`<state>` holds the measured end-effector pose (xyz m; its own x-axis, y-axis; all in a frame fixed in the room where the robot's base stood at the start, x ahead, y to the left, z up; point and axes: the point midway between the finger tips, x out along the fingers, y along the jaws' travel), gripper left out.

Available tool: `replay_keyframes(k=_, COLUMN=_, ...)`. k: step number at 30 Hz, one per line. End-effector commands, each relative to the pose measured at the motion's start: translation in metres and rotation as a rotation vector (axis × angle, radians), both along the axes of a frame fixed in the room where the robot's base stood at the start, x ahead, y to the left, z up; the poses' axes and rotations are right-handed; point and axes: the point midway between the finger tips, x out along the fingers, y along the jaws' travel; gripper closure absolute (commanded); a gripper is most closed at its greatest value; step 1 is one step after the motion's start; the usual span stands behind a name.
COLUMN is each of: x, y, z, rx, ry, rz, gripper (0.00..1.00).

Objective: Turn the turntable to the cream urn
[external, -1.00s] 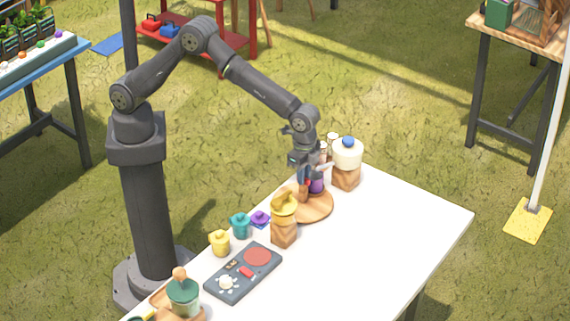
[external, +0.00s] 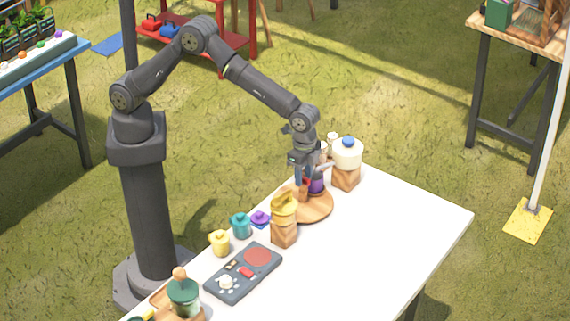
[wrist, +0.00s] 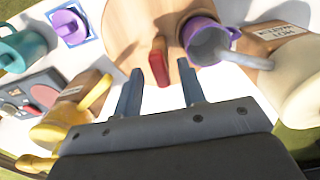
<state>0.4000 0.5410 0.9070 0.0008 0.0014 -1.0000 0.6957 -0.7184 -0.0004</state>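The round wooden turntable (external: 322,210) lies on the white table and carries a purple can (external: 317,183). In the wrist view the turntable (wrist: 122,28) has an upright red handle (wrist: 158,62), and the purple can (wrist: 200,32) has a pale grey spout extending right, toward the cream urn (wrist: 300,80). The cream urn (external: 347,153), with a blue knob, stands on a wooden block behind right of the turntable. My gripper (wrist: 160,76) is open, pointing down over the turntable, with its fingertips apart on either side of the red handle. Whether they touch it is unclear.
A yellow urn (external: 284,206) on a wooden block stands at the turntable's front left. A teal pot (external: 240,225), small yellow pot (external: 219,243) and grey control panel (external: 243,272) are further left. A green jar (external: 183,296) stands near front. The table's right side is clear.

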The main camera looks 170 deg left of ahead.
Motion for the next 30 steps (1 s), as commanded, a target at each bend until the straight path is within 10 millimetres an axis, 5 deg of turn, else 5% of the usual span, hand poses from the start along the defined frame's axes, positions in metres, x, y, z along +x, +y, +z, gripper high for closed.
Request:
replay_keyframes(k=7, x=0.000, y=0.000, z=0.022, rx=0.001, ry=-0.001, rz=0.001, gripper=0.63)
replay_keyframes(k=21, x=0.000, y=0.000, z=0.133, rx=0.004, ry=-0.002, rz=0.000, gripper=0.63)
replay_keyframes(k=30, x=0.000, y=0.000, z=0.171, rx=0.001, ry=-0.001, rz=0.000, gripper=0.63)
